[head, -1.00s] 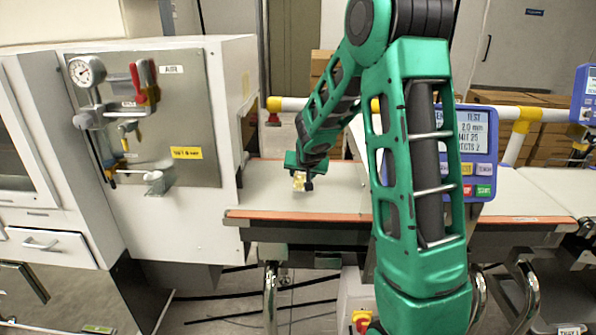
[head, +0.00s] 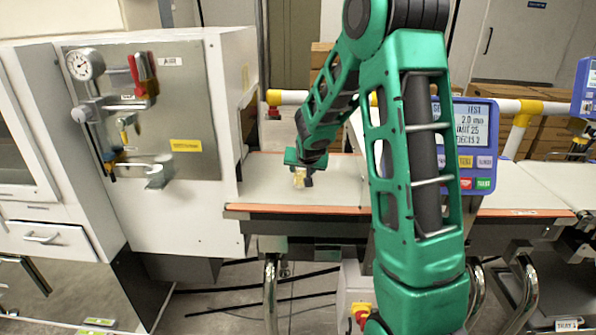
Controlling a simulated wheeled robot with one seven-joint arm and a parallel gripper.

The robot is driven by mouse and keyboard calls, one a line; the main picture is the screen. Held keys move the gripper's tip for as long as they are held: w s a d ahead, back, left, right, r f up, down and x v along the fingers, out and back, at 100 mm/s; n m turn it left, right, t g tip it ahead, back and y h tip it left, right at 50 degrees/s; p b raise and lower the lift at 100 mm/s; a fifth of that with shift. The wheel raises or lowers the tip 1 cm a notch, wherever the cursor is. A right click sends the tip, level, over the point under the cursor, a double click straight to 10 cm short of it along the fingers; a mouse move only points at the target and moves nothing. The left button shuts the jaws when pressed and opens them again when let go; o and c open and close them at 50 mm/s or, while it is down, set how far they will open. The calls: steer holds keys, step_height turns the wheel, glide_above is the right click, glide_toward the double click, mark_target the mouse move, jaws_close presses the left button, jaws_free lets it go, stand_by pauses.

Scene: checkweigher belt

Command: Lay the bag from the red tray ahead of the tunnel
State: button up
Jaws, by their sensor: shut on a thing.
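My gripper (head: 304,178) is over the white belt (head: 265,190), to the left of my large green arm link. It is shut on a small tan bag (head: 298,178), which is at or just above the belt surface; I cannot tell whether it touches. My fingers hide part of the bag. No red tray can be made out in this view.
A blue display panel (head: 472,140) stands behind the belt, partly hidden by my arm. A white and yellow rail (head: 290,97) runs behind it. An orange strip (head: 300,209) edges the belt's front. The belt around my gripper is clear. Stacked cardboard boxes (head: 555,130) stand behind.

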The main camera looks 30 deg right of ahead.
steer(key=shift+f, duration=0.1)
steer(key=o, duration=1.4)
steer(key=v, duration=1)
steer(key=shift+s+a+r, duration=0.15)
steer(key=shift+s+r, duration=0.05)
